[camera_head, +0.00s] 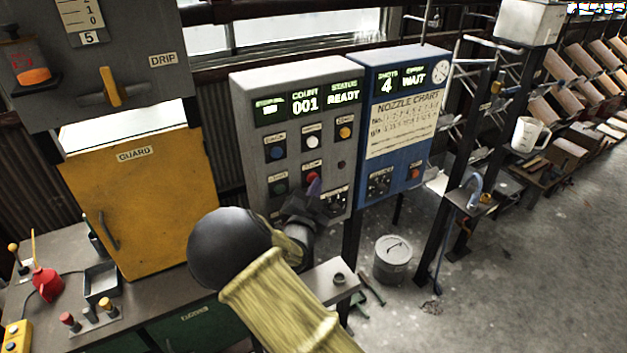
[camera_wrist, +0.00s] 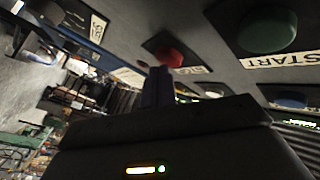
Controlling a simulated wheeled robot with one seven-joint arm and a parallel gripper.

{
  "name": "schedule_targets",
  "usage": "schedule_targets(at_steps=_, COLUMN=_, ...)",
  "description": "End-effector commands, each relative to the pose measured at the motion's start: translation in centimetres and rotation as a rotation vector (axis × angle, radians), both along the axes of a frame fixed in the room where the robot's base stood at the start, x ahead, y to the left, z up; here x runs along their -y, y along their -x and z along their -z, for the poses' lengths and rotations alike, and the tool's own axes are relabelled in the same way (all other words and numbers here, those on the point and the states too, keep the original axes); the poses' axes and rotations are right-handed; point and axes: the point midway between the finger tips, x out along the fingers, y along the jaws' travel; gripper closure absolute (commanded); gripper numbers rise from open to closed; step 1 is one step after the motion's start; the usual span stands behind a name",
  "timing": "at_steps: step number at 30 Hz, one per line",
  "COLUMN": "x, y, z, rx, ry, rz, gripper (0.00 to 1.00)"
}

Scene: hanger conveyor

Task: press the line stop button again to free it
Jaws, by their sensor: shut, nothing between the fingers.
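The red stop button (camera_head: 312,178) sits low in the middle column of the grey control panel (camera_head: 251,135). Its label is partly readable in the head view. In the wrist view the red button (camera_wrist: 169,57) is right at the tips of my gripper (camera_wrist: 158,72). My gripper (camera_head: 315,188) is shut and empty, with its fingertips pointing at the panel just by the button. I cannot tell whether the tips touch it. The green start button (camera_wrist: 267,32) is to the right in the wrist view. The panel display reads count 001 and status READY.
The blue nozzle chart panel (camera_head: 400,170) with its own red button stands right of the grey panel. A yellow guard door (camera_head: 140,205) is at left above the bench. A lidded metal bin (camera_head: 393,262) stands on the floor. Open floor lies at right.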

Motion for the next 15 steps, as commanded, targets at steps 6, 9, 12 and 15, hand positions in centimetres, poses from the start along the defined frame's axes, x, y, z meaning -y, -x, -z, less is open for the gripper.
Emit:
schedule_targets(at_steps=6, x=0.3, y=0.4, z=0.1, rx=-0.001, ry=0.001, rz=0.001, gripper=1.0)
schedule_targets(at_steps=9, x=0.8, y=1.1, z=0.1, rx=-0.001, ry=0.001, rz=0.002, gripper=1.0)
schedule_targets(at_steps=12, x=1.2, y=1.8, z=0.1, rx=-0.001, ry=0.0, rz=0.001, gripper=1.0)
schedule_targets(at_steps=15, x=1.6, y=2.4, z=0.1, rx=-0.002, ry=0.001, rz=0.0, gripper=1.0)
